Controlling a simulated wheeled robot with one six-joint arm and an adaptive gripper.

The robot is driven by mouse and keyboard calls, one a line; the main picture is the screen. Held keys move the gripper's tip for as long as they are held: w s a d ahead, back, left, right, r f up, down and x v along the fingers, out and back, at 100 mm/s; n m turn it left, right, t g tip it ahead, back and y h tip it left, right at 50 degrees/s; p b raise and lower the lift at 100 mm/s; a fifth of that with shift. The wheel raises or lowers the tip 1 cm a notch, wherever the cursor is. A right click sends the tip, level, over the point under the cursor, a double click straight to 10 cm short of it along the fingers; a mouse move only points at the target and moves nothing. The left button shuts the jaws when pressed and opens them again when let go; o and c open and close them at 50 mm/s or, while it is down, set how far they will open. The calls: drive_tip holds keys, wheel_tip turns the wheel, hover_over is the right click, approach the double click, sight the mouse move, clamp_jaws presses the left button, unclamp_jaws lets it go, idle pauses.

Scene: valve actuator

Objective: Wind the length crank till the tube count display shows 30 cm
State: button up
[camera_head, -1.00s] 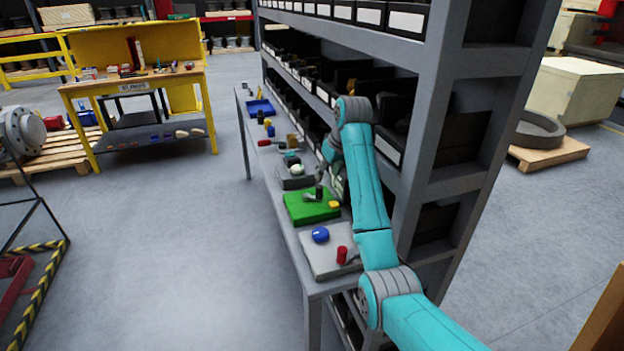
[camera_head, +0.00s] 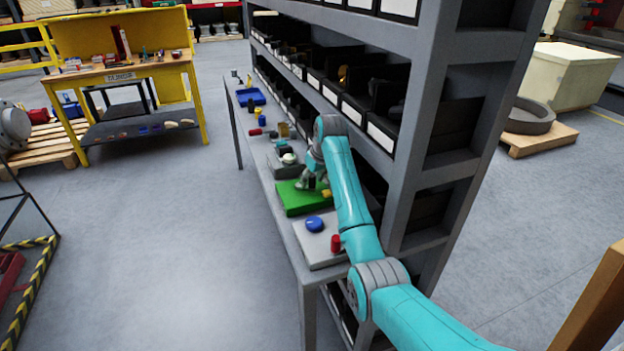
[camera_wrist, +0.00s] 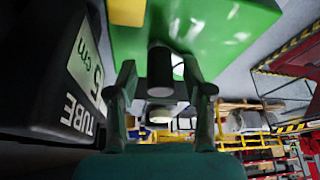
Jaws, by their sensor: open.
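The length crank's dark cylindrical handle (camera_wrist: 158,72) stands out from a green box (camera_wrist: 215,25) in the wrist view. My gripper (camera_wrist: 159,85) is open, with one finger on each side of the handle and a gap visible at both sides. The tube count display (camera_wrist: 84,62) is at the left of the wrist view, turned sideways. I read a 5 and "cm" on it, above the word TUBE; any digit before the 5 is unclear. In the head view the green box (camera_head: 293,203) lies on the bench, and my gripper (camera_head: 312,180) is over it, partly hiding the crank.
A grey plate (camera_head: 318,249) with a blue knob (camera_head: 314,224) and a red knob (camera_head: 336,244) lies nearer on the bench. A tall grey shelf (camera_head: 425,130) stands close on the right. A blue tray (camera_head: 252,96) is farther along. Open floor is on the left.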

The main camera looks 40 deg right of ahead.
drive_tip(key=shift+f, duration=0.1)
clamp_jaws()
drive_tip(key=shift+a+m, duration=0.1)
drive_tip(key=shift+m, duration=0.2)
